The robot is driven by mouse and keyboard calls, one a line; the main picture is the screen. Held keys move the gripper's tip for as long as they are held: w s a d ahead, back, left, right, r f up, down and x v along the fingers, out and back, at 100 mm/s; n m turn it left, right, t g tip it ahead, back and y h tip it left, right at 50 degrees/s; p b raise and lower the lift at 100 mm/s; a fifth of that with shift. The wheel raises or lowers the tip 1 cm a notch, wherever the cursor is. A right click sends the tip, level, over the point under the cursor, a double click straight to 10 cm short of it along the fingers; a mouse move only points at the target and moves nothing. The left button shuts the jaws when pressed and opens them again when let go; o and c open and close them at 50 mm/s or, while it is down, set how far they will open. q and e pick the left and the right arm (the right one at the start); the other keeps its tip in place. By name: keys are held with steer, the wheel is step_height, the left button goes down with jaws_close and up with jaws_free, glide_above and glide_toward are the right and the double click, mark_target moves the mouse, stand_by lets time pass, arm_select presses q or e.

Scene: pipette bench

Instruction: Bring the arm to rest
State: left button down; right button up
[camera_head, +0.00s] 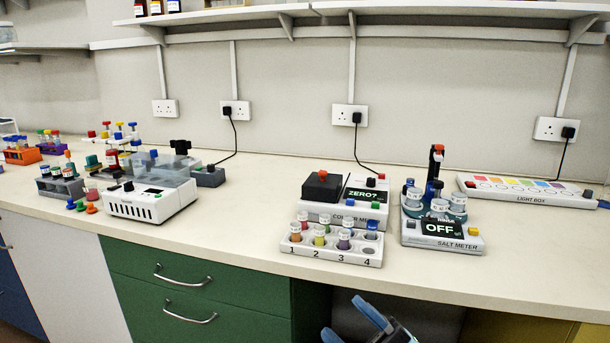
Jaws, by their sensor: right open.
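My right gripper (346,318) shows at the bottom of the head view, with blue fingers set apart and nothing between them. It is in front of the bench edge, below the level of the bench top (262,245), and touches nothing that I can see. The rest of my right arm is mostly cut off by the bottom of the picture. My left gripper does not show.
The numbered vial rack (288,264) stands near the front edge, before the colour meter (327,210). The salt meter (458,243) reads OFF. The light box (522,200) lies behind right. A white machine (150,208) and tube racks stand left. Green drawers (185,280) are below.

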steer(key=s+d+f+m+t+h, duration=0.1)
steer(key=s+d+f+m+h, duration=0.2)
steer(key=f+m+h, duration=0.4)
steer(key=s+d+f+m+h, duration=0.35)
steer(key=f+m, duration=0.25)
steer(key=f, duration=0.2)
steer(key=s+d+f+m+t+h, duration=0.1)
steer(key=s+d+f+m+h, duration=0.2)
steer(key=f+m+h, duration=0.4)
arm_select(q)
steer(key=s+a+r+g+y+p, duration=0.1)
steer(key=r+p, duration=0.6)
steer(key=p, duration=0.9)
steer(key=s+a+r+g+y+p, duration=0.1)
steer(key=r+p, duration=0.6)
steer(key=p, duration=0.9)
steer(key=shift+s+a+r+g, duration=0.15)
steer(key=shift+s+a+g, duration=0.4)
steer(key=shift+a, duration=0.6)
arm_select(e)
steer(key=s+d+r+g, duration=0.1)
steer(key=s+d+r, duration=0.1)
steer(key=r, duration=0.4)
steer(key=s+d+r+g+h, duration=0.1)
steer(key=d+r, duration=0.1)
steer(key=r, duration=0.5)
steer(key=shift+s+g, duration=0.35)
steer(key=shift+g, duration=0.05)
steer(key=shift+r+h, duration=0.1)
steer(key=shift+h, duration=0.15)
